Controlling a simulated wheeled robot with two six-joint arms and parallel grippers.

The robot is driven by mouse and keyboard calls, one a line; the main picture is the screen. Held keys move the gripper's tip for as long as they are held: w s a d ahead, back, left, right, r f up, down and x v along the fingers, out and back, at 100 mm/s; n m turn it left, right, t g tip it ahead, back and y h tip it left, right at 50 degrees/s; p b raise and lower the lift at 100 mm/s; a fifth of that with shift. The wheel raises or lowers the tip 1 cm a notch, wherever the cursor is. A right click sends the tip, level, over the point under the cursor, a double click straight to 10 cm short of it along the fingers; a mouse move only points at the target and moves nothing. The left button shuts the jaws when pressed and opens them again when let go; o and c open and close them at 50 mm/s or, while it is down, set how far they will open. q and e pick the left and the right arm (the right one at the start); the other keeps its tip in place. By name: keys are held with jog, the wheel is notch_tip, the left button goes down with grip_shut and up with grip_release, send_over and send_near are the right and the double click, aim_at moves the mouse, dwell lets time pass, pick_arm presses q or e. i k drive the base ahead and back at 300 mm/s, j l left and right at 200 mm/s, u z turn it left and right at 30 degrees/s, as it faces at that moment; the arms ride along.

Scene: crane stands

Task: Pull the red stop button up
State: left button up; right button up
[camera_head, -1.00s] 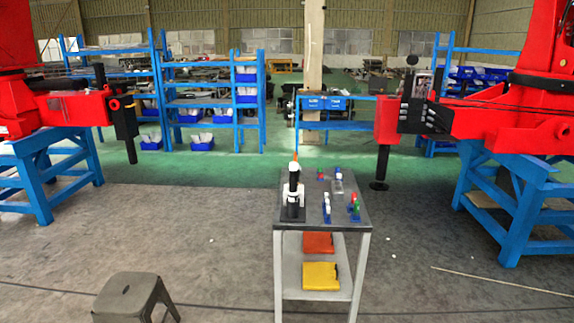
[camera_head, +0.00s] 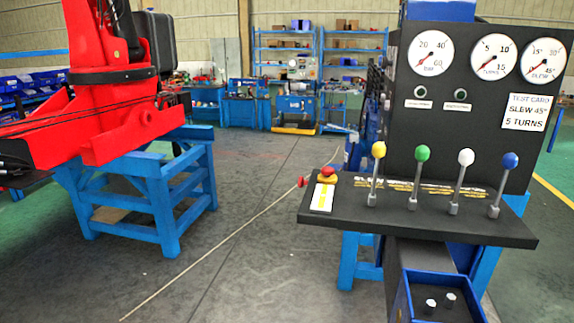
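The red stop button (camera_head: 327,172) is a red mushroom head on a yellow base at the left end of the black control console (camera_head: 420,225). Another red knob (camera_head: 303,182) sticks out from the console's left edge close beside it. I cannot tell whether the button is pressed in or raised. A white label with a yellow stripe (camera_head: 322,197) lies in front of it. Neither of my grippers shows in the view.
Levers with yellow (camera_head: 378,150), green (camera_head: 422,153), white (camera_head: 466,157) and blue (camera_head: 510,160) knobs stand right of the button. Three gauges and a test card (camera_head: 528,112) are on the panel behind. A blue box (camera_head: 440,298) sits below the console. Floor to the left is open, before a red crane on a blue stand (camera_head: 155,195).

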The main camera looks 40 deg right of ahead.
aim_at(328, 171)
jog(key=i+z, duration=0.15)
jog(key=z, duration=0.3)
jog(key=i+j+z, duration=0.1)
jog(key=z, duration=0.35)
jog(key=i+j+z, duration=0.15)
jog(key=z, duration=0.3)
jog(key=i+j+z, duration=0.2)
jog(key=z, duration=0.25)
jog(key=i+j+z, duration=0.1)
jog(key=z, duration=0.35)
jog(key=i+j+z, duration=0.3)
jog(key=j+z, duration=0.65)
jog(key=j, duration=0.25)
jog(key=i+j+z, duration=0.1)
jog(key=j+z, duration=0.25)
jog(key=j, duration=0.15)
